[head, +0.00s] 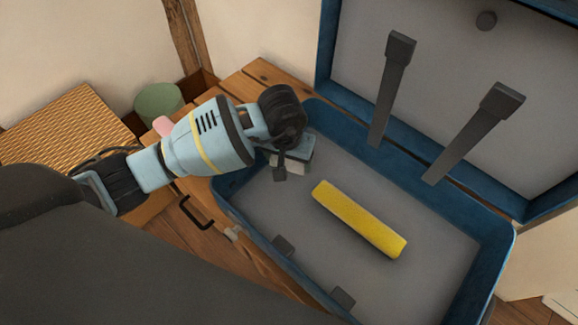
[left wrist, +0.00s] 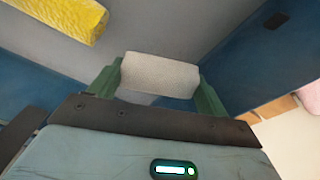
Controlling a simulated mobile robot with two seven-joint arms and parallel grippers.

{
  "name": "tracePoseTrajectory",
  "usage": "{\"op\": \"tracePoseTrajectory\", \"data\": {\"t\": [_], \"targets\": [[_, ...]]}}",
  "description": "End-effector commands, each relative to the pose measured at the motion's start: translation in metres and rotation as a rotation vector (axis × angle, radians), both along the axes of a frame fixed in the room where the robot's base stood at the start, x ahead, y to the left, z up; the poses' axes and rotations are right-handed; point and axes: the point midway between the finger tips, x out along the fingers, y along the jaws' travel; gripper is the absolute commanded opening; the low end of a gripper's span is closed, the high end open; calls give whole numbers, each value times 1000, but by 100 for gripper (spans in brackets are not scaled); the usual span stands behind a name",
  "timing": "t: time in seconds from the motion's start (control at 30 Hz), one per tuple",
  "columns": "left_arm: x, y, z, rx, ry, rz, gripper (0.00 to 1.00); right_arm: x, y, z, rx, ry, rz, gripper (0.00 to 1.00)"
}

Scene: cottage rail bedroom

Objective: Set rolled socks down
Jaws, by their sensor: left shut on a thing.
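The rolled socks (left wrist: 160,75) are a pale grey, knit-textured roll between the two green fingers of my left gripper (left wrist: 160,88) in the left wrist view. I cannot tell whether the socks touch the grey suitcase floor. My right gripper is not in view.
A yellow roll (head: 360,219) lies across the middle of the suitcase floor; it also shows in the left wrist view (left wrist: 62,14). The lid (head: 440,60) stands open with two dark straps. A woven surface (head: 62,130) and a green round thing (head: 158,102) are at left.

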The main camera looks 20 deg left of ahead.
Motion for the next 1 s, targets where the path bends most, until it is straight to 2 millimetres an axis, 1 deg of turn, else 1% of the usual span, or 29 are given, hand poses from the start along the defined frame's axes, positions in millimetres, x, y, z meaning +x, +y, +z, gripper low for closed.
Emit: {"op": "tracePoseTrajectory", "data": {"t": [0.07, 0.13, 0.3, 0.37, 0.63, 0.8, 0.83, 0.97, 1.0], "targets": [[0, 0, -1, 0, 0, 0, 55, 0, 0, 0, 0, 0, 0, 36], [-1, 0, -7, 0, 2, 1, 55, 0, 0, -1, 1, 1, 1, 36], [-1, 0, -31, 0, 4, 2, 55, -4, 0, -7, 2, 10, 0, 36], [-1, 0, -36, -1, 3, 0, 55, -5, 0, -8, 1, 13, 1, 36], [0, 0, -37, 0, -1, -1, 55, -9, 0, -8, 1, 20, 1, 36], [0, 1, -41, 1, 0, 0, 55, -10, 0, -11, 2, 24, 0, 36], [0, 0, -41, 1, 0, 0, 81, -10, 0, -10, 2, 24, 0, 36], [0, 0, -40, 1, 0, 0, 98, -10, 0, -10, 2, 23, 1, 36], [0, 0, -40, 1, 0, 0, 98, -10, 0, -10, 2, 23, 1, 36]]}}
